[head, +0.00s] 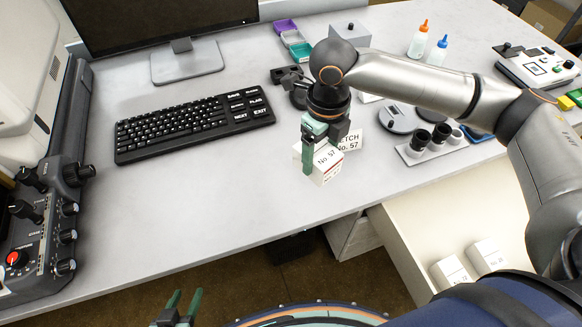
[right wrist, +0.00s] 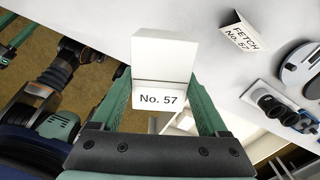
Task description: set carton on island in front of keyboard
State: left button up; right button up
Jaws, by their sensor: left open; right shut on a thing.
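A small white carton labelled No. 57 (head: 326,162) is held in my right gripper (head: 320,150), over the front part of the island (head: 225,195), right of and nearer than the keyboard. In the right wrist view the carton (right wrist: 163,75) sits between the green fingers, which are shut on it. I cannot tell for sure how far it is above the surface. The black keyboard (head: 194,124) lies on the island in front of the monitor. My left gripper (head: 180,305) is open and empty at the bottom of the head view, off the island's front edge.
A FETCH No. 57 card (head: 350,141) stands just behind the carton. A dark control unit (head: 45,215) stands at the left. Cups on a tray (head: 430,143) and bottles are at the right. The surface in front of the keyboard is clear. An open drawer (head: 425,225) holds white cartons.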

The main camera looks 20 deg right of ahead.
jog(key=w+a+f, duration=0.1)
jog(key=f, duration=0.1)
jog(key=w+a+f, duration=0.3)
jog(key=w+f, duration=0.1)
jog(key=shift+w+a+f+b, duration=0.1)
jog(key=shift+a+f+b, duration=0.05)
jog(key=shift+f+b, duration=0.2)
jog(key=shift+f, duration=1.55)
jog(key=shift+f, duration=0.1)
jog(key=o, duration=1.3)
notch_tip(320, 180, up, 12)
jog(key=shift+r+p, duration=0.15)
jog(key=shift+p, duration=0.2)
